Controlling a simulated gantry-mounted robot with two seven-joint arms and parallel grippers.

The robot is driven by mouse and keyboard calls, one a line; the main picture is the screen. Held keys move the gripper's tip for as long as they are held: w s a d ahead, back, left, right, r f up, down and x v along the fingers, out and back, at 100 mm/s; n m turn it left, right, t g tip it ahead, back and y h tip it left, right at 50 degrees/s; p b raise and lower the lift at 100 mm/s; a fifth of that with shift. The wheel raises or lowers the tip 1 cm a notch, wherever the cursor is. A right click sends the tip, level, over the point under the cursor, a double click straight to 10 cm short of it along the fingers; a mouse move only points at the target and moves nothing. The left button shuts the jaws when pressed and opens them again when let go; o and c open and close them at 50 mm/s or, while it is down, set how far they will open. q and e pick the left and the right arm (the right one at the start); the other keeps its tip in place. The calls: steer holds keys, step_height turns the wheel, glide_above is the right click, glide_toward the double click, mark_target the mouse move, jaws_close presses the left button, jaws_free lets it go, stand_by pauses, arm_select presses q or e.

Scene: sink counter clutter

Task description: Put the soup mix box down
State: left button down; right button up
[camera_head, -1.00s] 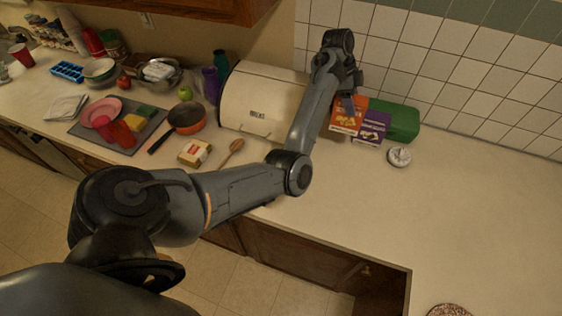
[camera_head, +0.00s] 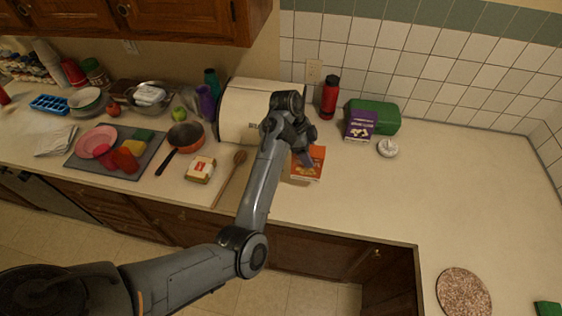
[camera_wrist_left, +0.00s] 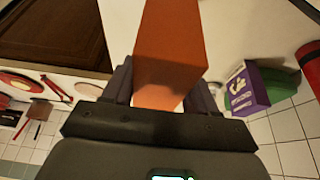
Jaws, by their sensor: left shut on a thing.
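The soup mix box, an orange box (camera_head: 317,164), is in my left gripper (camera_head: 302,156), over the counter in front of the white bread box (camera_head: 235,112). In the left wrist view the orange box (camera_wrist_left: 172,45) stands out between the two dark fingers of my left gripper (camera_wrist_left: 165,90), which is shut on it. My arm covers part of the box in the head view. I cannot tell whether its base touches the counter. My right gripper is not in view.
A purple box (camera_head: 360,125) and a green container (camera_head: 376,116) stand at the back, with a red bottle (camera_head: 329,97) to their left. A wooden spoon (camera_head: 230,178) and a small yellow-white packet (camera_head: 201,169) lie to the left. The counter right of the held box is mostly clear.

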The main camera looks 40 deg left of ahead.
arm_select(q)
steer(key=s+a+f+p, duration=0.1)
steer(key=a+f+p, duration=0.1)
steer(key=a+f, duration=0.6)
steer(key=shift+a+f+p, duration=0.2)
steer(key=shift+f+p, duration=0.15)
steer(key=shift+f, duration=0.3)
steer(key=shift+c, duration=1.6)
jaws_free()
